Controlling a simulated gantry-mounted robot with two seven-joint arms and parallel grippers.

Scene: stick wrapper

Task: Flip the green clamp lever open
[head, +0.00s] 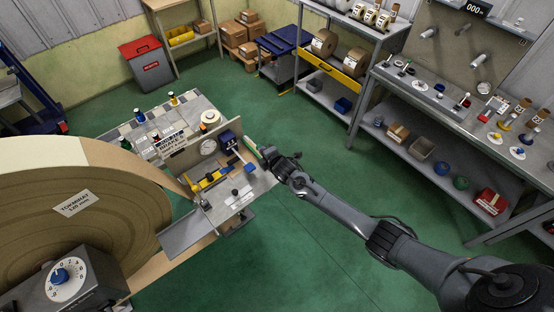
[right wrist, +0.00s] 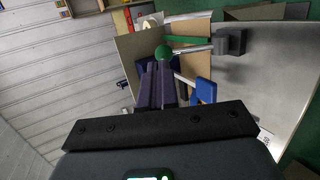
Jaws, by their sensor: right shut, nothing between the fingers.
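My right gripper (head: 265,150) reaches in from the right to the right side of the wrapper machine (head: 228,190). In the right wrist view its two dark fingers (right wrist: 160,72) are closed together and empty. A green ball knob (right wrist: 163,52), which looks like the end of the clamp lever, shows right at the fingertips. I cannot tell whether they touch. A metal rod (right wrist: 194,49) runs from near the knob to a grey block (right wrist: 231,42). A green strip (right wrist: 190,40) lies just behind the rod. In the head view the gripper largely hides the lever.
A large brown roll (head: 110,215) fills the left side, with a dial box (head: 65,278) in front. A blue part (right wrist: 205,91) stands close to the right of the fingers. A workbench (head: 450,95) lines the right wall. The green floor between is clear.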

